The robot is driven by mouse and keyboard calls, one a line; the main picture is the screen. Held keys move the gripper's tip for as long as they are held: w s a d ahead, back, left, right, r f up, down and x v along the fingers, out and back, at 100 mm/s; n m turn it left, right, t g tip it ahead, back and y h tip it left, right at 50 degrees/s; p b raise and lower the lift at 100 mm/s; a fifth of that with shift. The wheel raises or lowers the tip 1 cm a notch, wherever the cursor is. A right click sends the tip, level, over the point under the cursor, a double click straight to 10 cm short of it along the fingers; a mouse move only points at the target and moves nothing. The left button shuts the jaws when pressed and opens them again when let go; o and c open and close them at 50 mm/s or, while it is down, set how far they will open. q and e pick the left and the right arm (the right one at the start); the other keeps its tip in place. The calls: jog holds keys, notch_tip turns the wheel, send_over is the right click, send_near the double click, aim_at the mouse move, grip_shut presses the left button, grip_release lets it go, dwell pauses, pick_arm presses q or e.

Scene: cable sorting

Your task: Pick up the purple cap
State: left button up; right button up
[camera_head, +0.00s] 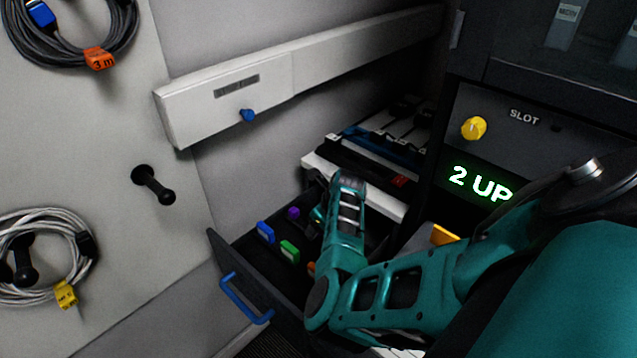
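The purple cap (293,213) lies in the open dark drawer (226,256), toward its back left. My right arm comes in from the right and reaches over the drawer. My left gripper is not in view.
A blue cap (265,232) and a green cap (289,251) lie near the purple one. An orange piece (311,267) is partly hidden by my arm. The drawer has a blue handle (245,300). A dark panel reading "2 UP" (481,184) stands at right.

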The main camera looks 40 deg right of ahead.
jog(key=shift+c, duration=0.4)
jog(key=c, duration=0.9)
grip_shut()
notch_tip(320, 180, up, 14)
jog(key=p, duration=0.2)
jog(key=shift+f, duration=0.2)
